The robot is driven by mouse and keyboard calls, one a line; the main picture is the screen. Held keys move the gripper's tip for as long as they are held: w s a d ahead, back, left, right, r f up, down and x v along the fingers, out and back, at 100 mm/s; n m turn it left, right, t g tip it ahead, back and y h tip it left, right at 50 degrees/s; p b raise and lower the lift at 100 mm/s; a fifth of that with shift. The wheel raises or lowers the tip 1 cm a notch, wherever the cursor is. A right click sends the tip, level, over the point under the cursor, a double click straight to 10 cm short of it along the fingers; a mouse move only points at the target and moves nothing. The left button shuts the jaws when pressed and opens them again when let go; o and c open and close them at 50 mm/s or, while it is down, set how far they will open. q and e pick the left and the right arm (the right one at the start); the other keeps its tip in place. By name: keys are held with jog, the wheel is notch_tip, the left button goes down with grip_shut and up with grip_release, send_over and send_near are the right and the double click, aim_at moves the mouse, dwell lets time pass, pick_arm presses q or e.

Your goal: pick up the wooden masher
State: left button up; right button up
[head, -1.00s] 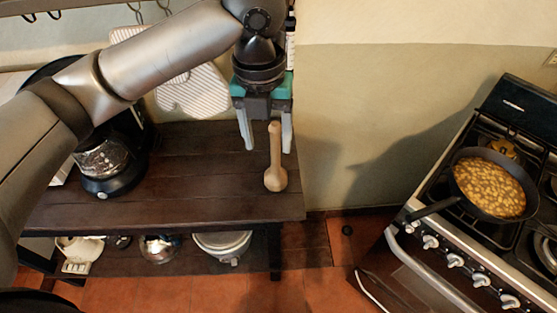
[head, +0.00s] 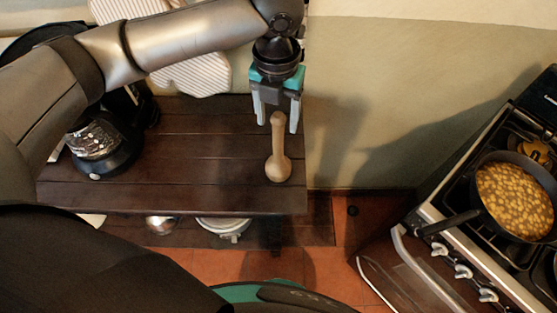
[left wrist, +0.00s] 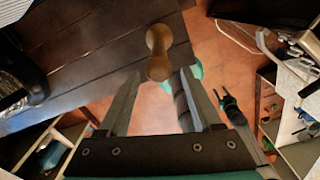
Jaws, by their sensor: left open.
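The wooden masher (head: 278,152) stands upright on the dark wooden table, near its right end, with its wide end down and its handle up. My left gripper (head: 277,122) points down at the top of the handle, with its two fingers apart and the handle top showing between or just in front of them. In the left wrist view the masher (left wrist: 158,52) lies beyond the open fingertips (left wrist: 157,75), roughly centred between them. No contact between finger and masher shows.
The dark table (head: 200,150) is bare around the masher. A coffee maker (head: 98,145) stands at its left. A striped cloth (head: 190,75) hangs behind. Pots sit on the shelf below, including a white one (head: 222,225). At right is a stove with a full pan (head: 515,195).

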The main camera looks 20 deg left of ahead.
aim_at(278, 132)
pick_arm(q)
jog(key=shift+w+f, duration=0.25)
jog(key=shift+f, duration=1.3)
jog(key=shift+w+f, duration=0.2)
jog(key=shift+f, duration=1.3)
jog(key=shift+c, duration=0.3)
grip_shut()
jog(key=shift+r, duration=0.1)
